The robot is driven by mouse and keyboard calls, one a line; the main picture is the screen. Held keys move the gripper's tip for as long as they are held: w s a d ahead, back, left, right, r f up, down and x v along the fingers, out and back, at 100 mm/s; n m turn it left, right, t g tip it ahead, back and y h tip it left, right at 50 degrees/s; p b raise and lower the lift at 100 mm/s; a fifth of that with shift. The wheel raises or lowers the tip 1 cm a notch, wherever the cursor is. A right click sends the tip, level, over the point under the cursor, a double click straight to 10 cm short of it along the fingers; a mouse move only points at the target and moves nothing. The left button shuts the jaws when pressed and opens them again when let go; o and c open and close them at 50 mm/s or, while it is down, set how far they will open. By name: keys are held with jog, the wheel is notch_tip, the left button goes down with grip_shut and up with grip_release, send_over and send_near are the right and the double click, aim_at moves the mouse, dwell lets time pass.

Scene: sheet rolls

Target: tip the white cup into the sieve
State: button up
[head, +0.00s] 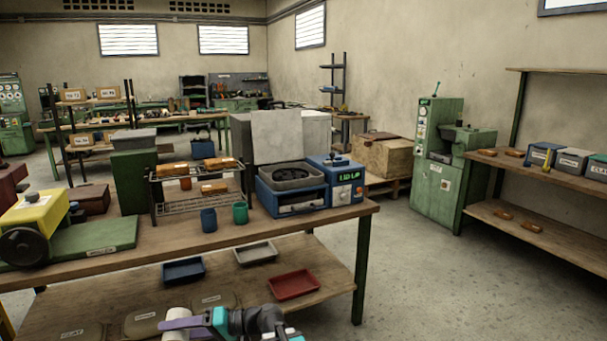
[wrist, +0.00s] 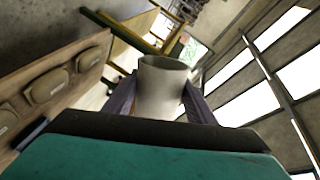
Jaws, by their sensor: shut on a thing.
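The white cup (wrist: 161,85) is held between the two purple fingers of my gripper (wrist: 160,100) in the wrist view. Its rim faces away from the green gripper body, and its contents cannot be seen. In the head view my gripper (head: 190,322) is at the bottom edge, in front of the lower shelf, with a bit of the white cup (head: 176,311) showing. A grey square-framed piece with a dark round opening, which looks like the sieve (head: 290,174), sits on the blue machine (head: 290,201) on the bench, well apart from the cup.
The machine's display reads "LID UP", and a pale raised panel (head: 283,137) stands behind it. Blue (head: 208,219) and green (head: 240,213) cups stand left of it, before a wire rack (head: 200,202). Blue, grey and red trays lie on the lower shelf (head: 225,290). The floor at right is clear.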

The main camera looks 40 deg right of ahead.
jog(key=shift+s, duration=0.3)
jog(key=shift+d, duration=0.2)
